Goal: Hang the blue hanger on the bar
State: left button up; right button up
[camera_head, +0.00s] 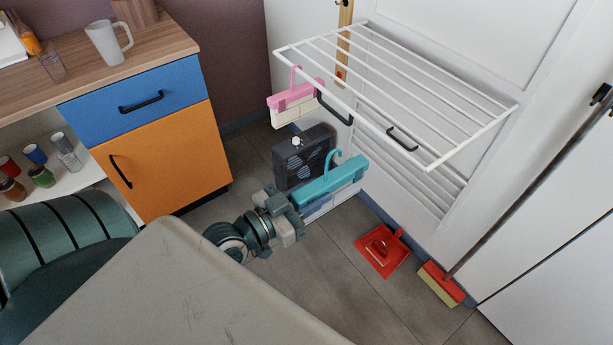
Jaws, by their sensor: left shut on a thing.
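A blue hanger (328,182) with a hook on top is in my left gripper (290,213), which is shut on its near left end. The hanger is held below the white drying rack and apart from it, with its hook (332,158) pointing up. The rack (400,85) has several white bars and sticks out from the white door or wall panel. A pink hanger (293,96) hangs by its hook from the rack's left side. My right gripper is not in the view.
A dark box-like appliance (303,157) stands on the floor behind the blue hanger. A red dustpan (382,249) and a red broom (440,284) are at the right. A blue and orange cabinet (165,158) stands at the left.

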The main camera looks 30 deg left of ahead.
aim_at(364, 164)
pick_arm(q)
jog(key=shift+x, duration=1.45)
jog(key=shift+b+x, duration=0.3)
jog(key=shift+x, duration=5)
jog(key=shift+w+d+f, duration=0.1)
jog(key=shift+f, duration=0.2)
jog(key=shift+f+b, duration=0.65)
jog(key=shift+b, duration=0.2)
jog(key=shift+f+b, duration=0.5)
jog(key=shift+f, duration=0.05)
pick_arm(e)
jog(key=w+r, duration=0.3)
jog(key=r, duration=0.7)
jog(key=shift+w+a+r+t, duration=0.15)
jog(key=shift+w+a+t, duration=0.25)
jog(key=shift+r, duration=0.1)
